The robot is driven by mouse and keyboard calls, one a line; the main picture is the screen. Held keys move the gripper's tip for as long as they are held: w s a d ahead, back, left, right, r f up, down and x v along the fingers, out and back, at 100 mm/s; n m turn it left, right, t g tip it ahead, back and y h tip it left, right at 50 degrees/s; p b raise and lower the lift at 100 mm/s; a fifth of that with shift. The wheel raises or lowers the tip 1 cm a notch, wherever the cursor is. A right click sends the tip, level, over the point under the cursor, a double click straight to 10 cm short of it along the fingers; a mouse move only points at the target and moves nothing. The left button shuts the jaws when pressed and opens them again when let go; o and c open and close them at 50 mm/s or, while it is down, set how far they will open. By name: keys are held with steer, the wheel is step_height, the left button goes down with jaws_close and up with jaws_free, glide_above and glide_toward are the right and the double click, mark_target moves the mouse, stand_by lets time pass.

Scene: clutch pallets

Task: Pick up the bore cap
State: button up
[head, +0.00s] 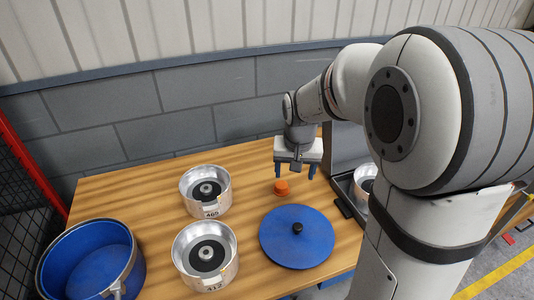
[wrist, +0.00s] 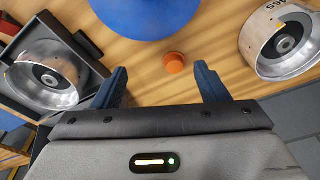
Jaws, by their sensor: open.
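The bore cap, a small orange cylinder (head: 281,187), stands on the wooden table between the metal drums and the blue lid. It also shows in the wrist view (wrist: 174,63), ahead of the gap between my fingers. My gripper (head: 295,173) is open with blue fingers pointing down, above the table and close to the cap on its far side. In the wrist view my gripper (wrist: 162,85) has its two fingers spread wide with nothing between them. The cap is apart from both fingers.
A blue round lid (head: 297,236) with a black knob lies in front of the cap. Metal drums (head: 206,191) and (head: 205,254) stand to the left. Another drum (wrist: 47,76) sits in a dark tray (wrist: 92,77). A blue bin (head: 91,262) stands at far left.

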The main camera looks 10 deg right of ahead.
steer(key=m+p, duration=0.2)
glide_toward(282, 185)
steer(key=shift+w+a+f+g, duration=0.1)
steer(key=shift+w+f+g, duration=0.2)
steer(key=shift+g, duration=0.1)
steer(key=shift+w+f+p, duration=0.2)
steer(key=shift+f+p, duration=0.2)
steer(key=shift+f, duration=0.95)
steer(key=shift+w+f+p, duration=0.2)
steer(key=shift+f+p, duration=0.2)
steer(key=shift+f, duration=0.95)
steer(key=shift+w+f+p, duration=0.2)
steer(key=shift+f+p, duration=0.2)
steer(key=shift+f, duration=0.9)
steer(key=c, duration=1.1)
